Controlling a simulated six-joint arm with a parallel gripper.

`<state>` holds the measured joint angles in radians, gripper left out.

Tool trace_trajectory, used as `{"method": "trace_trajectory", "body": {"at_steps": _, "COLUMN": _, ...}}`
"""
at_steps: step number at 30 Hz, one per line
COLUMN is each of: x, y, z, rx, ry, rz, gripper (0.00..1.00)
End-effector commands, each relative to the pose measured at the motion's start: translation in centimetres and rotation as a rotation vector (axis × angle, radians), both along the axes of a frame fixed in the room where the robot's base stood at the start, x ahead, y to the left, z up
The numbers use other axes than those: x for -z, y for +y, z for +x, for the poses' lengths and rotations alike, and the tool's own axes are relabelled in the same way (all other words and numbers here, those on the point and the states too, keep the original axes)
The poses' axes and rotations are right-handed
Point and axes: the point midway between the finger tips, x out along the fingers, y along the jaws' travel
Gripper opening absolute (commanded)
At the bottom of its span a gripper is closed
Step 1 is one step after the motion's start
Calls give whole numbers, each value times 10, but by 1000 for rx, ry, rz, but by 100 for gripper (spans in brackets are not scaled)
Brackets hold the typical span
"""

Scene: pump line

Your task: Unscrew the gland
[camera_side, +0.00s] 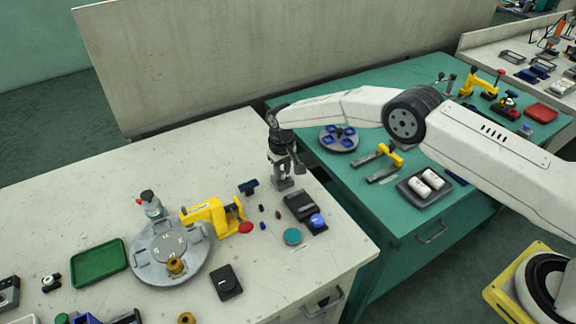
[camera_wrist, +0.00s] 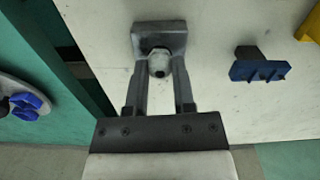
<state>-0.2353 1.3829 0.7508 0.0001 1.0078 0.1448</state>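A pale, rounded gland (camera_wrist: 159,63) sits at a grey block (camera_wrist: 160,33) in the wrist view. In the side view the grey block (camera_side: 284,184) stands on the pale bench near its far right edge. My gripper (camera_side: 284,170) points down at the block in the side view. In the wrist view my gripper's two fingers (camera_wrist: 160,66) stand apart, one on each side of the gland. I cannot tell whether they touch it. The gland is hidden by my gripper in the side view.
A blue clamp-like part (camera_wrist: 260,67) lies right of the block in the wrist view. A black box with a blue knob (camera_side: 305,211), a teal disc (camera_side: 292,237) and small loose parts lie nearby. A green bench (camera_side: 385,200) adjoins.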

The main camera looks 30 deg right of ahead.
Motion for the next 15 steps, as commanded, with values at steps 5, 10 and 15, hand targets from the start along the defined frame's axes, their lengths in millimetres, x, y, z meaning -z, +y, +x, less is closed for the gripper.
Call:
{"method": "trace_trajectory", "body": {"at_steps": 5, "x": 0, "y": 0, "z": 0, "rx": 0, "ry": 0, "rz": 0, "gripper": 0}}
{"method": "trace_trajectory", "body": {"at_steps": 10, "x": 0, "y": 0, "z": 0, "rx": -7, "ry": 0, "rz": 0, "gripper": 0}}
{"method": "trace_trajectory", "body": {"at_steps": 15, "x": 0, "y": 0, "z": 0, "rx": -75, "ry": 0, "rz": 0, "gripper": 0}}
